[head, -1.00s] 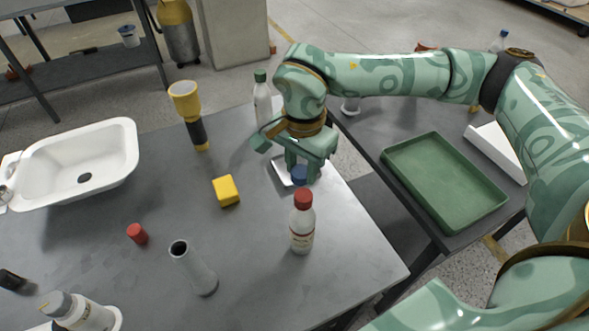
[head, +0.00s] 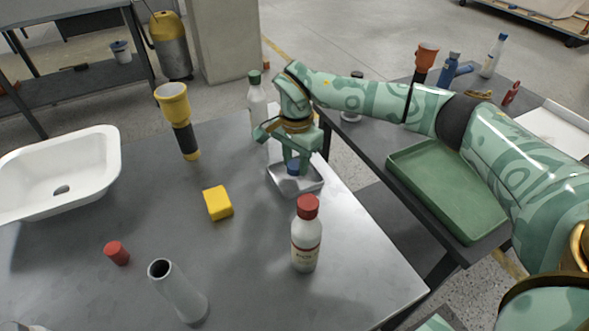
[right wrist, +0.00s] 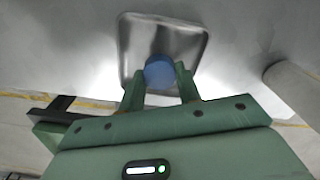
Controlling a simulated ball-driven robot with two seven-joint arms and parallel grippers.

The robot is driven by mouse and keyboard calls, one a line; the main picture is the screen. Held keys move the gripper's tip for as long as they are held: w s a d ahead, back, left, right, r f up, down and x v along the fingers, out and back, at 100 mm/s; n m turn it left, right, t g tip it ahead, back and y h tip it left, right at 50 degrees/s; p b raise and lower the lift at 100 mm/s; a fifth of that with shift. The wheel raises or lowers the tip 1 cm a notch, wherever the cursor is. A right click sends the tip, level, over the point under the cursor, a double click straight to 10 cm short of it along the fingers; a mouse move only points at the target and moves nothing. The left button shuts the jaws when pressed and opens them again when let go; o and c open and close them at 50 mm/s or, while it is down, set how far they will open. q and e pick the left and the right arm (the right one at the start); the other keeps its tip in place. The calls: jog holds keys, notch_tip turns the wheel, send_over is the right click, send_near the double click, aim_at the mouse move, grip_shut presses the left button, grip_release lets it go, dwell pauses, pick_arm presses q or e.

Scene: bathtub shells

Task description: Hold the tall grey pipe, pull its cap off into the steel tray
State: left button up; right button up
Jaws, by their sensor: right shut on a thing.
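The tall grey pipe (head: 180,292) stands on the table at the front, its dark mouth open and uncapped. The steel tray (head: 310,187) is a small shallow dish near the table's right edge. My right gripper (head: 293,160) points down over the tray. It is shut on a blue cap (head: 293,168), which also shows between the fingers in the right wrist view (right wrist: 159,72). The cap is over or within the tray; whether it touches the bottom I cannot tell. My left gripper is not in view.
A white bottle with a red cap (head: 306,240) stands in front of the tray. A yellow block (head: 218,203), a red cap (head: 117,253), a yellow flashlight (head: 180,118) and a white basin (head: 70,165) are to the left. A green tray (head: 445,190) is on the right table.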

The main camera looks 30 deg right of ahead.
notch_tip(320, 180, down, 2)
jog(key=shift+f+b, duration=0.25)
jog(key=shift+b, duration=0.05)
jog(key=shift+r, duration=0.2)
jog(key=o, duration=1.1)
jog(key=shift+f, duration=0.15)
jog(key=shift+c, duration=0.2)
